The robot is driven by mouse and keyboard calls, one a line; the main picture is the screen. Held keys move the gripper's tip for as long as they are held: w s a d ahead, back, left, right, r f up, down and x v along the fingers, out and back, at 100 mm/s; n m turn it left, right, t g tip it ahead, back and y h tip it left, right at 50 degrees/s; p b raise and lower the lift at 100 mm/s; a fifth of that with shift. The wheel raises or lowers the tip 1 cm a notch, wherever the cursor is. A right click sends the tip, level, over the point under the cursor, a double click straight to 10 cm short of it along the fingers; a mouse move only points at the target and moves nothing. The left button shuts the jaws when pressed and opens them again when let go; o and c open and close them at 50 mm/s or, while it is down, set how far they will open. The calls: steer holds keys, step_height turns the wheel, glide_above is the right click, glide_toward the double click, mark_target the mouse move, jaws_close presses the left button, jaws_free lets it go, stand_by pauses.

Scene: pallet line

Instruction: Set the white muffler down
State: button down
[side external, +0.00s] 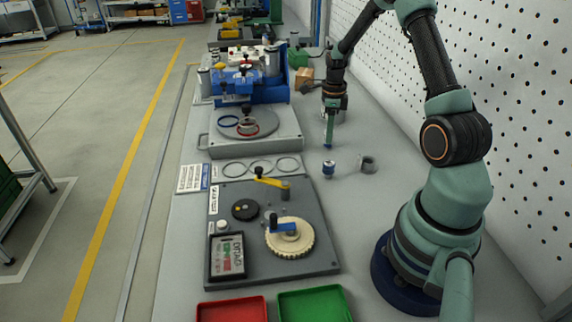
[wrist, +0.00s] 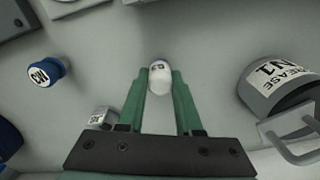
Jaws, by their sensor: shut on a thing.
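The white muffler (wrist: 160,78) is a small rounded white piece with a dark mark at its far end. In the wrist view it sits between the tips of the two green fingers of my gripper (wrist: 160,80), which is shut on it. In the side view my gripper (side external: 328,143) points down over the grey bench, right of the machines. I cannot make out the muffler there, nor tell whether it touches the bench.
A blue-capped piece (side external: 328,168) stands near my gripper; it shows at left in the wrist view (wrist: 46,71). A labelled grease container (wrist: 278,84) is at right in the wrist view. Bare bench (side external: 365,215) lies nearer the camera.

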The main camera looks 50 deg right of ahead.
steer(key=shift+f, duration=0.1)
steer(key=c, duration=0.6)
jaws_free()
step_height(320, 180, up, 12)
steer(key=w+a+r+n+t, duration=0.1)
steer(key=a+r+n, duration=0.5)
steer(key=a+n, duration=0.1)
steer(key=s+a+r+n+t, duration=0.1)
steer(key=s+a+n, duration=0.1)
steer(key=a+n, duration=0.5)
steer(key=s+a+r+n+t, duration=0.2)
steer(key=s+a+n, duration=0.1)
steer(key=a+n, duration=0.4)
steer(key=s+a+r+n+t, duration=0.1)
steer(key=s+a+n, duration=0.2)
steer(key=a+n, duration=0.4)
steer(key=shift+r+n+t, duration=0.15)
steer(key=shift+r+n, duration=0.05)
steer(key=shift+n, duration=0.45)
steer(key=shift+r+n+t, duration=0.15)
steer(key=shift+n, duration=0.5)
